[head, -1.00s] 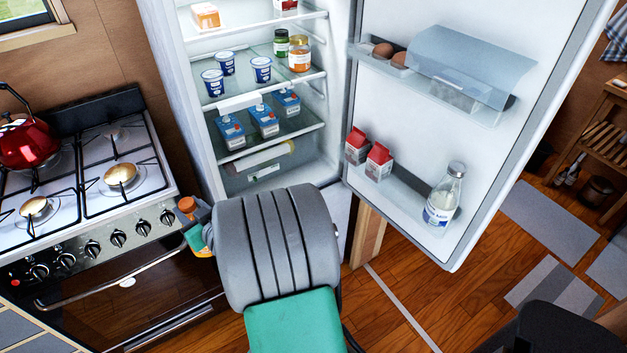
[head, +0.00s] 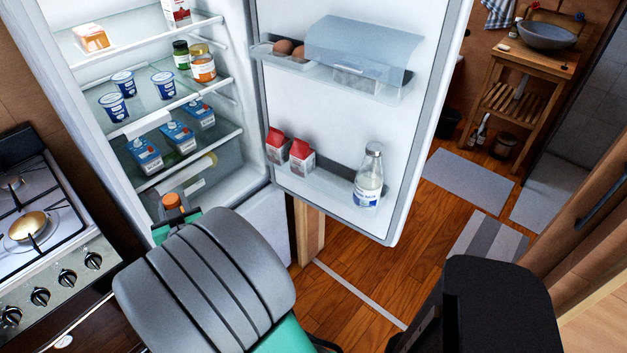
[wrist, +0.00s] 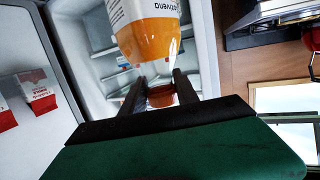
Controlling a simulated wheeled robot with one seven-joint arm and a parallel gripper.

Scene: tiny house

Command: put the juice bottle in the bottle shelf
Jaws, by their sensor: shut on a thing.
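The bottle shelf (head: 328,189), low on the open fridge door, is to the right of my gripper. It holds two red-and-white cartons (head: 301,156) and a milk bottle (head: 369,180), with a gap between them.
The fridge door (head: 340,120) stands wide open, with an egg tray (head: 283,48) and covered bin (head: 362,45) above. Yogurt cups (head: 163,85), jars (head: 202,66) and blue cartons (head: 178,137) fill the inner shelves. The stove (head: 45,230) is at the left. Bare floor (head: 350,262) lies below the door.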

